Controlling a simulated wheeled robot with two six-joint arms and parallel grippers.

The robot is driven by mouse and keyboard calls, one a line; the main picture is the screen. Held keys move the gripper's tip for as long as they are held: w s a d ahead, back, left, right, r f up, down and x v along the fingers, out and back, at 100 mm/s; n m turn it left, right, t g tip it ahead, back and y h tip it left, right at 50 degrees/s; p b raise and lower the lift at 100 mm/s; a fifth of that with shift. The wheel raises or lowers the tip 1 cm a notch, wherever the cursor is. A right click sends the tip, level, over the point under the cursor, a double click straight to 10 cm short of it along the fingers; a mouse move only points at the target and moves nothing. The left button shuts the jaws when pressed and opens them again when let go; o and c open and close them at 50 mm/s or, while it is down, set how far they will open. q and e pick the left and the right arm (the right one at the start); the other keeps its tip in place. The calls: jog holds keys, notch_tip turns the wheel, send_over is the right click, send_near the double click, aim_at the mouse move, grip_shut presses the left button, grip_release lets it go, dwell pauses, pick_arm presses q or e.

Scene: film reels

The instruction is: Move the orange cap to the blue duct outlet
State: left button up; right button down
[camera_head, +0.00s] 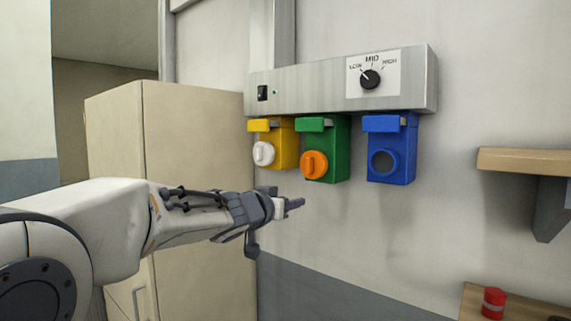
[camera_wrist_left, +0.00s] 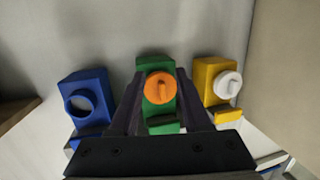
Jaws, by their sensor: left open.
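The orange cap (camera_head: 314,164) sits on the front of the green duct outlet (camera_head: 337,150), its grip ridge about upright. The blue duct outlet (camera_head: 390,150) to its right has a bare round opening. My left gripper (camera_head: 292,204) is open and empty, below and to the left of the orange cap and apart from it in the head view. In the left wrist view, its two dark fingers (camera_wrist_left: 159,78) stand on either side of the orange cap (camera_wrist_left: 160,88), which lies beyond them. The blue outlet (camera_wrist_left: 88,97) appears on the left there. My right gripper is not in view.
A yellow outlet (camera_head: 285,145) with a white cap (camera_head: 263,153) is left of the green one. All hang under a grey panel (camera_head: 320,84) with a dial (camera_head: 370,79). A wooden shelf (camera_head: 525,161) juts out at right. A beige cabinet (camera_head: 190,140) stands behind my left arm.

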aim_at(307, 166)
pick_arm(q)
notch_tip(307, 166, up, 7)
jog(key=w+a+m+h, duration=0.1)
jog(key=w+m+h, duration=0.2)
jog(key=h, duration=0.1)
jog(key=p+x, duration=0.2)
jog(key=x, duration=0.4)
jog(key=shift+d+f, duration=0.1)
jog(key=shift+w+d+p, duration=0.3)
jog(key=shift+w+p, duration=0.25)
jog(key=shift+p, duration=0.45)
jog(key=shift+w+d+p, duration=0.35)
jog(key=shift+p, duration=0.1)
jog(key=shift+w, duration=0.2)
jog(key=shift+f, duration=0.1)
jog(key=shift+c, duration=0.3)
